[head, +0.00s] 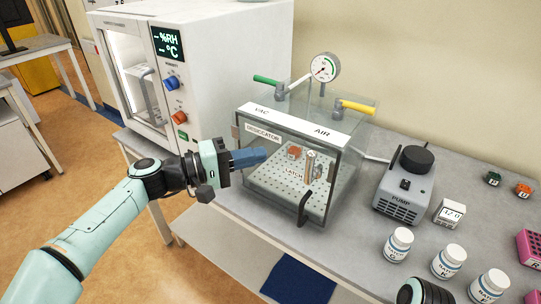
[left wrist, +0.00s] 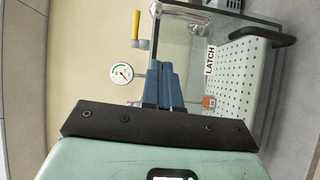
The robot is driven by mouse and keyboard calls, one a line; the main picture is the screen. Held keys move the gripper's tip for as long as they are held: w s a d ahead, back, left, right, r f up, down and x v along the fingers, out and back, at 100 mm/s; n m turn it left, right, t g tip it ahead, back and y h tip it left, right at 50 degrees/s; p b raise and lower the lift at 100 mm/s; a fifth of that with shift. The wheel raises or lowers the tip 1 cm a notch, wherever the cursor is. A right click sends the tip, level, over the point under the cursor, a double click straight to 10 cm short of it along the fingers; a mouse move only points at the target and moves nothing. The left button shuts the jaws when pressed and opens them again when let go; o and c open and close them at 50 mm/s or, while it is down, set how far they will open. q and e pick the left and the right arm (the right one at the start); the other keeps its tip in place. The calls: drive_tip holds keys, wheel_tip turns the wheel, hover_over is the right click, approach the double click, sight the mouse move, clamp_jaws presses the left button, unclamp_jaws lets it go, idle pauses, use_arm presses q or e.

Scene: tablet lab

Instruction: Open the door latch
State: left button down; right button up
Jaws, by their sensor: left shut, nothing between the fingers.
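The clear desiccator box (head: 343,172) stands on the bench, its front door closed as far as I can tell. My left gripper (head: 264,156) is shut and empty in front of the door's left part, apart from the latch. Its blue fingers also show in the left wrist view (left wrist: 168,68). My right gripper is out of view.
A pump (head: 405,185) and several white bottles (head: 398,244) stand right of the box. A white humidity chamber (head: 215,70) is behind left. A gauge (head: 323,67), green valve handle (head: 266,80) and yellow valve handle (head: 357,107) rise above the box.

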use_arm(q)
drive_tip(key=v, duration=0.2)
drive_tip(key=s+v, duration=0.1)
drive_tip(key=v, duration=0.2)
drive_tip(key=shift+s+a+b, duration=0.1)
drive_tip(key=shift+a+b, duration=0.05)
drive_tip(key=shift+b, duration=0.25)
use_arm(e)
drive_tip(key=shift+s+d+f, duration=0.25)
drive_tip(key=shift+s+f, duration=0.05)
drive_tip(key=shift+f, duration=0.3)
